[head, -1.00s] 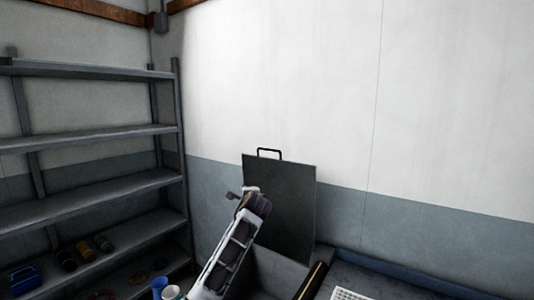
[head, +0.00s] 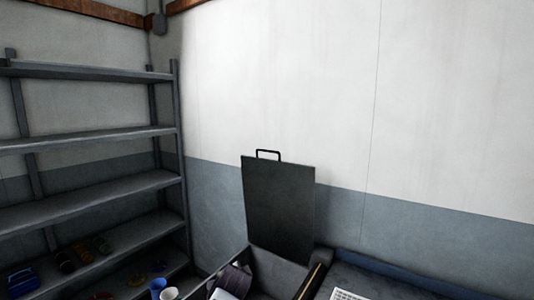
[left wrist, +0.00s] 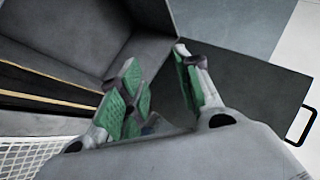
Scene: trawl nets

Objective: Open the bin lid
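The bin lid (head: 280,208) is a dark flat panel standing upright, raised at the back of the bin (head: 278,270). Its black loop handle (head: 268,153) is at the top edge. The bin is open, and part of its grey inside shows. My left arm shows low at the bin's front left in the head view. In the left wrist view my left gripper (left wrist: 163,82) is open, its green-padded fingers apart with nothing between them. The lid (left wrist: 255,95) and handle (left wrist: 301,126) are to the right there, apart from the fingers. My right gripper is not in view.
A grey shelf rack (head: 95,135) stands at the left, with a blue box (head: 22,277) and small items on its lower shelf. Blue and white cups (head: 169,293) are left of the bin. A white grid-like item (head: 348,294) lies at the right.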

